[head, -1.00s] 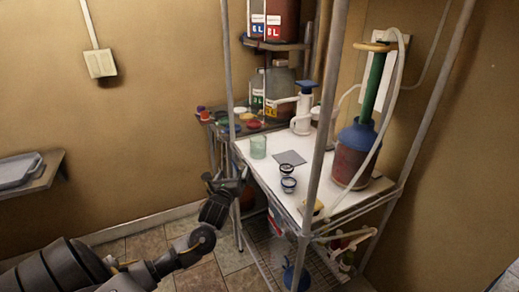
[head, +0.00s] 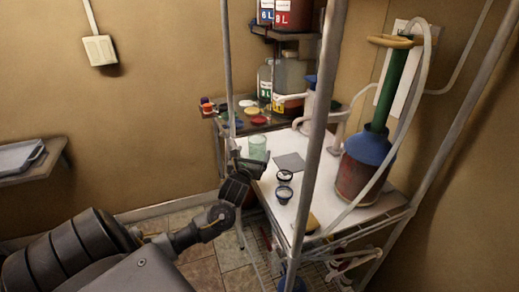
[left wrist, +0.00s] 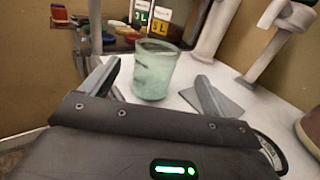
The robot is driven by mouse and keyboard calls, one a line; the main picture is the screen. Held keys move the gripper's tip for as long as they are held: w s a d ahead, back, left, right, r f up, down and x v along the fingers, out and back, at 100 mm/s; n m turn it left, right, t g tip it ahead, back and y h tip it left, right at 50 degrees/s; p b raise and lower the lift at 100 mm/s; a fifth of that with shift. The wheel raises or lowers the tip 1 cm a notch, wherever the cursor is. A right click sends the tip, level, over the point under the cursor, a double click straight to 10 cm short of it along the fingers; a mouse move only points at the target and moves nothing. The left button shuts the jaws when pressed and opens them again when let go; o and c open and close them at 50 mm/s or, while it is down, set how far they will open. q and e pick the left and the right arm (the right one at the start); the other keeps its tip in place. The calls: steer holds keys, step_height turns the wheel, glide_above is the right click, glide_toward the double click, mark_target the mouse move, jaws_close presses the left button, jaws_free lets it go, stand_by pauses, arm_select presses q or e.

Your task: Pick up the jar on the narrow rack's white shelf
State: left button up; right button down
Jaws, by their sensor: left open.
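The jar, a pale green see-through glass (head: 257,147), stands upright on the rack's white shelf (head: 302,203) near its left edge. In the left wrist view the jar (left wrist: 154,70) stands just beyond and between the fingers, which look apart from it. My left gripper (head: 252,165) is open and empty at the shelf's left edge, in front of the jar. It also shows in the left wrist view (left wrist: 155,85), one finger on each side. My right gripper is in neither view.
A rack post (head: 318,120) stands in front. A white pump bottle (head: 309,100) and a blue-topped carboy (head: 366,165) stand farther back and right.

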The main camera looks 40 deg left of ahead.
mark_target(256, 146)
arm_select(q)
steer(key=x, duration=0.4)
steer(key=shift+w+a, duration=0.15)
steer(key=shift+w, duration=0.05)
steer(key=shift+a+r+p, duration=0.1)
steer(key=shift+p, duration=0.25)
steer(key=x, duration=0.1)
steer(key=p+x, duration=0.1)
steer(key=x, duration=0.2)
steer(key=shift+w+a+r, duration=0.2)
steer(key=shift+r, duration=0.05)
steer(key=shift+w+a, duration=0.15)
steer(key=shift+w, duration=0.1)
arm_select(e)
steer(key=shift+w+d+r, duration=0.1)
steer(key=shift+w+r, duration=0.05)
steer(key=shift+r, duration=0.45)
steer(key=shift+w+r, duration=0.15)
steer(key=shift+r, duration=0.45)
